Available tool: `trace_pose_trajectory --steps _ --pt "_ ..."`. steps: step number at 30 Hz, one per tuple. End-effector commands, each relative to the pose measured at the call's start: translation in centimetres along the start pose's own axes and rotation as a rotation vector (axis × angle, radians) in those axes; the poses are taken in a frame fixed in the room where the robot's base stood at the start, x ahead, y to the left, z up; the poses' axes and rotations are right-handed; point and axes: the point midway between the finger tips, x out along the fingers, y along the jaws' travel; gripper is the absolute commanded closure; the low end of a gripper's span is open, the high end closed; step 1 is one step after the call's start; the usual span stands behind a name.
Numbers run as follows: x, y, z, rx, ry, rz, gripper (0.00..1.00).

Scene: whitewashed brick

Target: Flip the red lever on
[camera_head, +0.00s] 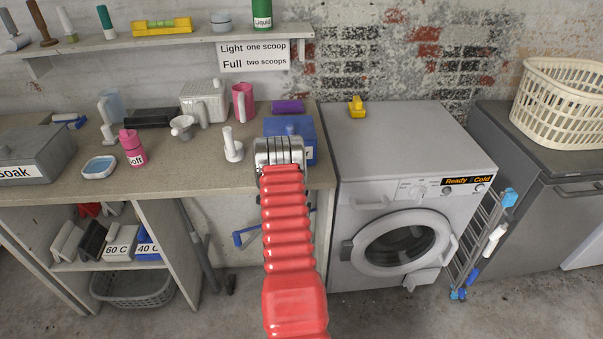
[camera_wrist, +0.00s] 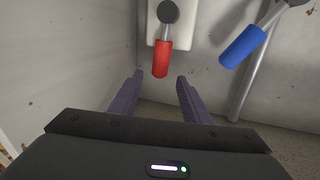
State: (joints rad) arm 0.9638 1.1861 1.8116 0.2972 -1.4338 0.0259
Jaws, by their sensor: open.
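The red lever (camera_wrist: 161,58) hangs down from a dark round pivot on a pale plate (camera_wrist: 163,28) in the wrist view. My gripper (camera_wrist: 160,76) is open below it, with one dark finger on each side of the lever's lower end. I cannot tell whether the fingers reach the lever's depth; no contact shows. In the head view my red arm covers the area under the counter, and the red lever and gripper jaws are hidden.
A blue lever (camera_wrist: 244,46) sits close to the right of the red one, tilted beside a grey pipe (camera_wrist: 253,75). It also shows under the counter in the head view (camera_head: 246,237). A wall (camera_wrist: 65,70) stands to the left. The washing machine (camera_head: 400,150) stands right of the counter (camera_head: 215,172).

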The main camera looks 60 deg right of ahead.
Motion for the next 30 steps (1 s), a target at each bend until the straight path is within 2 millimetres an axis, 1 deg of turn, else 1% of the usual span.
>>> trace_pose_trajectory --steps 1,6,15,21,29,30 --pt "0.8 0.1 0.0 0.000 0.002 0.001 0.57" --pt "3.2 0.1 0.0 0.001 0.001 0.000 0.57" --pt "6.9 0.0 0.0 0.000 0.001 0.001 0.57" --pt "7.9 0.1 0.1 0.000 0.000 0.000 0.57" --pt "7.9 0.0 0.1 0.000 -0.001 0.000 0.57" --pt "7.9 0.0 0.1 0.000 -0.001 0.000 0.59"
